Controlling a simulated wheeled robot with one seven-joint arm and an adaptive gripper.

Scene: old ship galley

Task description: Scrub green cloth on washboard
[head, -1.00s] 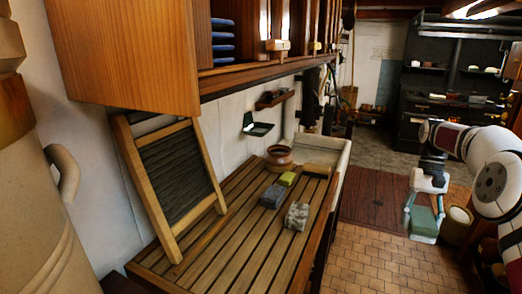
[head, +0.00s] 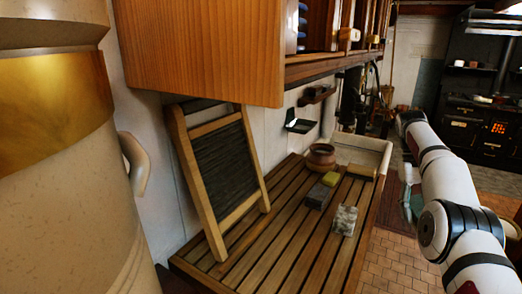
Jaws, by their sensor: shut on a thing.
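The washboard (head: 225,160) has a wooden frame and a dark ribbed panel. It stands tilted back against the wall at the left end of the slatted wooden counter (head: 285,255). My gripper (head: 407,198) is right of the counter, beyond its right edge and well apart from the washboard. It is mostly hidden behind my arm. It is shut on the green cloth (head: 416,202), a folded pad of which only a small part shows beside my arm.
On the counter are a brown pot (head: 321,157), a yellow-green block (head: 331,179), a dark grey block (head: 317,196) and a mottled grey block (head: 344,220). A wooden cabinet (head: 205,45) overhangs the washboard. A large beige vessel (head: 60,180) stands close at left.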

